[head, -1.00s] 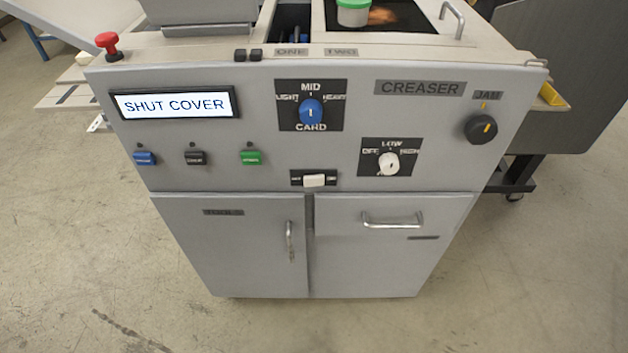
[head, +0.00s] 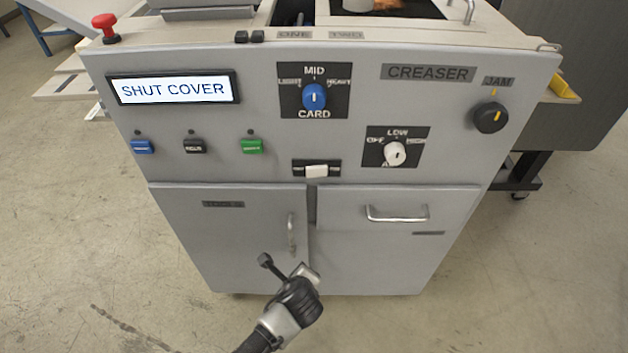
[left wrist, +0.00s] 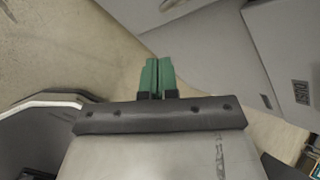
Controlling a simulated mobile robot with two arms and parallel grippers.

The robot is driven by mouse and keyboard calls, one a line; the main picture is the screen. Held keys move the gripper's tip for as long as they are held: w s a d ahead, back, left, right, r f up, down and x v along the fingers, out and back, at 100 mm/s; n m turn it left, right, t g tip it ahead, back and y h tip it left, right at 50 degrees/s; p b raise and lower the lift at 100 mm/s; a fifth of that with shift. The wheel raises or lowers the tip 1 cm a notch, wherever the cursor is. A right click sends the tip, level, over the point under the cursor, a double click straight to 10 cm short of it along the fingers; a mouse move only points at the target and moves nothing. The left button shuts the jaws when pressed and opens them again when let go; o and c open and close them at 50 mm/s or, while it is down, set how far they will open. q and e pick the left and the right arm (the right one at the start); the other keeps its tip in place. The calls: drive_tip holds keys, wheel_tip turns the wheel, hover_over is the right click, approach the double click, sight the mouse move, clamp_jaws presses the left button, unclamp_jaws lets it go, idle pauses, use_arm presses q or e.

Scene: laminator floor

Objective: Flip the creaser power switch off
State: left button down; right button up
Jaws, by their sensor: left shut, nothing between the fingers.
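The creaser is a grey cabinet with a CREASER label (head: 427,73) on its sloped front panel. A white rocker switch (head: 316,171) sits on a small black plate low on the panel; the side words are too small to read, so its position is unclear. My left gripper (head: 308,272) is in front of the lower doors, below the rocker and apart from it. In the left wrist view its green fingers (left wrist: 158,76) are together and empty. My right gripper is in neither current view.
A white OFF/LOW/HIGH knob (head: 395,153), blue card knob (head: 314,96) and black JAM knob (head: 491,117) share the panel. The display (head: 173,88) reads SHUT COVER. Door handle (head: 291,233) and drawer handle (head: 397,214) stick out near my arm. Floor in front is clear.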

sight(312, 171)
use_arm(q)
drive_tip(key=d+r+m+t, duration=0.3)
drive_tip(key=r+m, duration=0.1)
drive_tip(key=r, duration=0.8)
drive_tip(key=d+r+m+t+y+b, duration=0.1)
drive_tip(key=d+r+m+t, duration=0.2)
drive_tip(key=r, duration=1)
drive_tip(key=shift+s+r+m+b, duration=0.3)
drive_tip(key=shift+s+m, duration=0.05)
drive_tip(key=shift+m, duration=0.55)
drive_tip(key=x, duration=1.3)
drive_tip(key=shift+w+a+r+b, duration=0.15)
drive_tip(key=shift+r+b, duration=0.25)
drive_tip(key=shift+w+a, duration=0.1)
drive_tip(key=shift+w, duration=0.35)
